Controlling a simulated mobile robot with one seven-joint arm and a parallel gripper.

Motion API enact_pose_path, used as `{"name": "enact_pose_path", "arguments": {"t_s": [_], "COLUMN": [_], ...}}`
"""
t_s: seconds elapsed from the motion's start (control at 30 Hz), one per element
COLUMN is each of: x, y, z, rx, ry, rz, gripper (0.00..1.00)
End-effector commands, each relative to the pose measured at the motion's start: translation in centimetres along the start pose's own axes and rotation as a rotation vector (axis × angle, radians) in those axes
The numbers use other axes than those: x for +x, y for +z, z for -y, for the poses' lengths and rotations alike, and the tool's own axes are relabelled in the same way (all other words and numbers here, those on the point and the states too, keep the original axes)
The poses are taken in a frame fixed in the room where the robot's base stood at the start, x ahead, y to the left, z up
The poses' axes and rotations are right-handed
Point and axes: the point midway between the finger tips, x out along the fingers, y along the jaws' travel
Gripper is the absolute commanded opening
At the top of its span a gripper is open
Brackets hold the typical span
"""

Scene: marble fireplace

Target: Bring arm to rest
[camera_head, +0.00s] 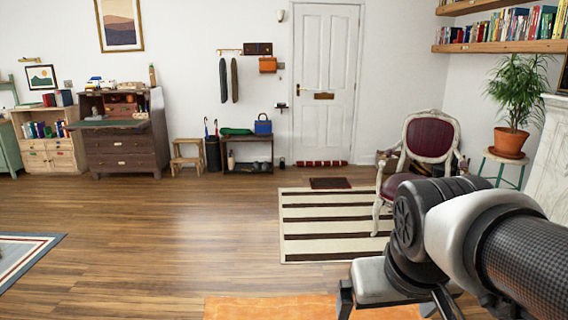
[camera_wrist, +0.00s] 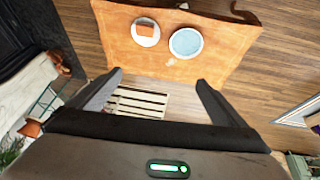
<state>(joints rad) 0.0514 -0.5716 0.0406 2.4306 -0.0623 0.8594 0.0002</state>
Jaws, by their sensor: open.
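My gripper (camera_wrist: 159,77) is open in the wrist view, its two dark fingers spread wide with nothing between them. Beyond the fingers is an orange tabletop (camera_wrist: 215,57); the fingers look apart from it. In the head view my arm (camera_head: 470,235) reaches in from the lower right, bent, its dark joint in front of the striped rug. A grey-white part of it shows low in the picture, and I cannot clearly make out the fingertips there.
The orange surface (camera_head: 300,308) shows at the head view's bottom edge. In the wrist view it holds a white plate (camera_wrist: 136,38) and a pale blue bowl (camera_wrist: 185,42). A red chair (camera_head: 430,138) and plant (camera_head: 518,95) stand right. Wooden floor (camera_head: 170,225) at left is clear.

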Motion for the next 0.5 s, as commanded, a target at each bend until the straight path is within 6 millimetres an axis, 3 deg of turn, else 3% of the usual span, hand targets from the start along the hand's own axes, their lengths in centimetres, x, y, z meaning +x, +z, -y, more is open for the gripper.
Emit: {"name": "enact_pose_path", "arguments": {"t_s": [0.2,0.5], "x": [-2.5,-9.2], "y": [2.7,-0.4], "z": [1.5,0.9], "rx": [0.035,0.037], "ry": [-0.073,-0.074], "rz": [-0.074,-0.070], "gripper": [0.96,0.96]}}
